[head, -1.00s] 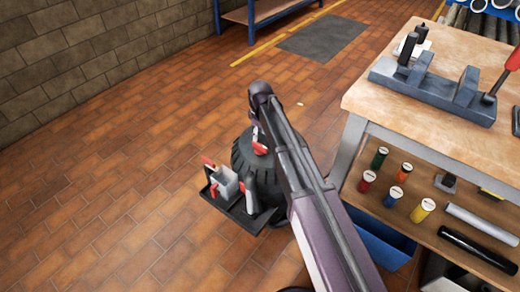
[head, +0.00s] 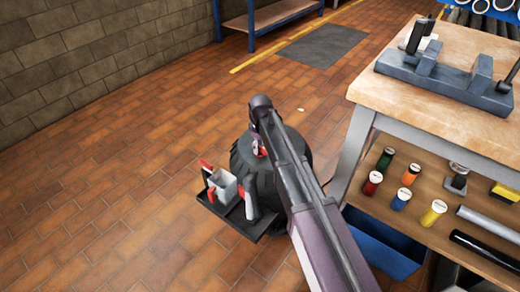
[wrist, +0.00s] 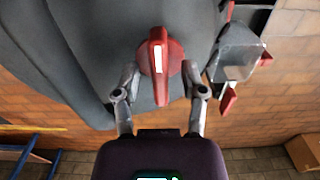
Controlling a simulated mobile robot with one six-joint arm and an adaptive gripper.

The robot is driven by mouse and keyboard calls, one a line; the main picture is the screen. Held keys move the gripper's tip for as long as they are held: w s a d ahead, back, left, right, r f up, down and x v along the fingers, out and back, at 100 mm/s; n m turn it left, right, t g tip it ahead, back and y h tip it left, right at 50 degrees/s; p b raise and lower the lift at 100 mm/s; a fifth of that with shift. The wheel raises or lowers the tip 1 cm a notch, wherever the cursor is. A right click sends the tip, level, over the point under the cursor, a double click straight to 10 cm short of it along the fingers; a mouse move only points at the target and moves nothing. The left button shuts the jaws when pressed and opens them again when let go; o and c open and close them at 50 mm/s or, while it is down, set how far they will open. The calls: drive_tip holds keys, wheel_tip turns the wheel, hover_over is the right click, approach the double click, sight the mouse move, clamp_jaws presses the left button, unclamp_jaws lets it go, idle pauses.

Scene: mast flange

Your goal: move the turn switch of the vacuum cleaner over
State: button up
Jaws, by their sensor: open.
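The vacuum cleaner (head: 243,165) is a dark, ribbed drum standing on the tiled floor, partly hidden behind my arm in the head view. Its turn switch (wrist: 161,62) is a red knob with a raised grip and a white stripe, upright in the wrist view. Only a bit of red shows of it in the head view. My gripper (wrist: 161,72) is open, with one finger on each side of the switch. The fingertips are close to the knob's sides; I cannot tell whether they touch it.
The floor on the left is free.

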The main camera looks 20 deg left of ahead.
idle(0.3)
clamp_jaws()
drive_tip(key=shift+n, duration=0.4)
drive_tip(key=n, duration=0.3)
drive_tip(key=shift+n, duration=0.3)
drive_tip(key=n, duration=0.4)
drive_tip(key=shift+n, duration=0.3)
drive_tip(key=n, duration=0.8)
drive_tip(key=shift+n, duration=0.4)
drive_tip(key=shift+s, duration=0.1)
